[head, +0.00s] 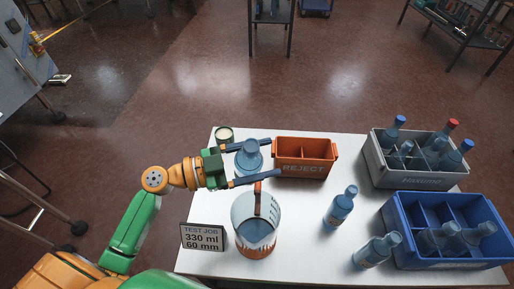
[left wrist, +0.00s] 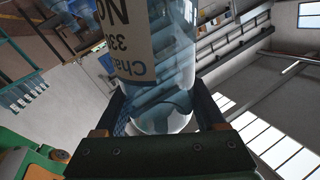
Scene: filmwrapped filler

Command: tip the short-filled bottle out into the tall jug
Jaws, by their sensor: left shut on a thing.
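My left gripper (head: 270,160) is shut on a clear bluish bottle (head: 248,160), with one finger on each side of it. In the left wrist view the bottle (left wrist: 175,60) stands between the fingers, its printed label upside down in the picture; its liquid level is hard to tell. In the head view it looks roughly upright, behind the tall jug (head: 256,226) and apart from it. The jug is clear with an orange-red handle and an orange-marked lower part, and stands on the white table (head: 305,245). My right gripper is not in view.
An orange REJECT bin (head: 304,170) stands right of the held bottle. A grey crate (head: 395,177) and a blue crate (head: 440,262) hold bottles. Two bottles stand loose, one (head: 341,206) behind another (head: 376,251). A sign (head: 203,238) and a small tin (head: 224,135) are at left.

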